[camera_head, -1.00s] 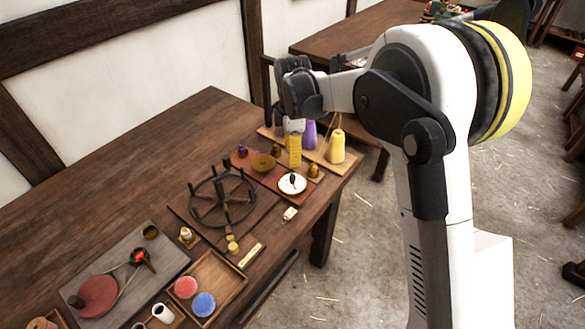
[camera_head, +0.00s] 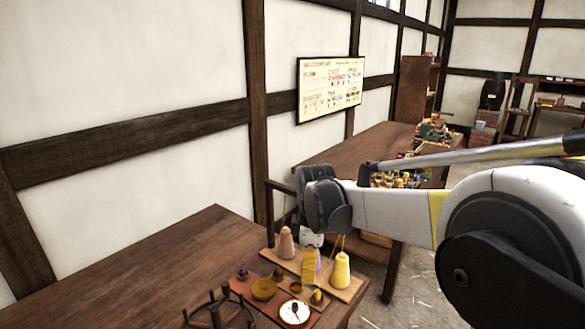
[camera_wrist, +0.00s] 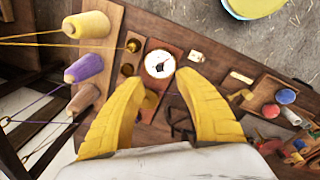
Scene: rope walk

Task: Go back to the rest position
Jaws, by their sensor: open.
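My gripper (camera_wrist: 160,112) shows in the wrist view as two yellow fingers spread apart, with nothing between them that it holds. It is above the wooden workbench (camera_head: 150,270). In the head view my wrist hides most of the gripper; part of a yellow finger shows just left of the purple cone. The white round dial (camera_wrist: 160,64) lies beyond the fingertips in the wrist view, and it also shows in the head view (camera_head: 294,313).
Yellow (camera_head: 341,271), purple and pinkish (camera_head: 286,243) thread cones stand on a board at the bench's right end. A spoked wheel (camera_head: 218,312) lies left of them. A second table (camera_head: 350,150) with small items stands behind. Straw-strewn floor (camera_head: 410,300) is open at right.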

